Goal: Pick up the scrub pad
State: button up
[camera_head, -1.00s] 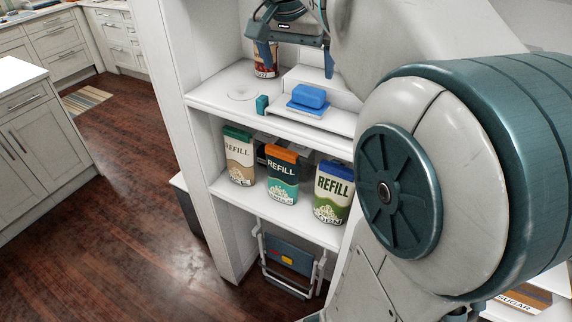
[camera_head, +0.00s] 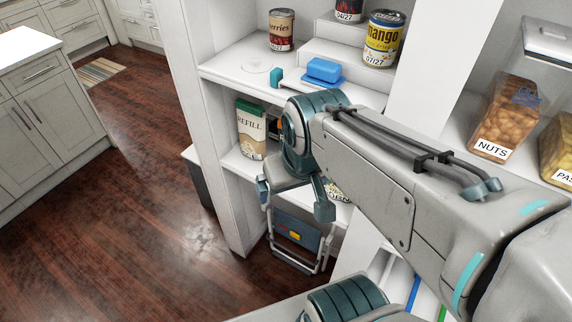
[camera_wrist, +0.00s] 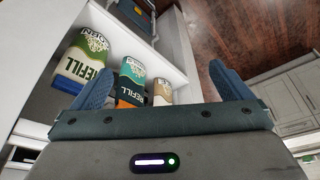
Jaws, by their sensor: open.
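A blue block (camera_head: 323,69), which looks like a sponge or pad, lies on a blue dish on the upper shelf in the head view. My gripper (camera_head: 293,197) is open and empty, below that shelf and in front of the lower shelf with the refill packs. The wrist view shows its two blue fingers (camera_wrist: 160,82) wide apart, with neither block between them.
A cream refill pack (camera_head: 251,130) stands on the lower shelf; my arm hides most of the others, which show in the wrist view (camera_wrist: 132,80). Cans, including a mango can (camera_head: 382,40), stand around the blue block. A folded step stool (camera_head: 297,232) is below.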

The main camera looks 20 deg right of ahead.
aim_at(321, 74)
jog(key=k, duration=0.5)
jog(key=u, duration=1.1)
jog(key=i, duration=0.85)
jog(key=z, duration=2.25)
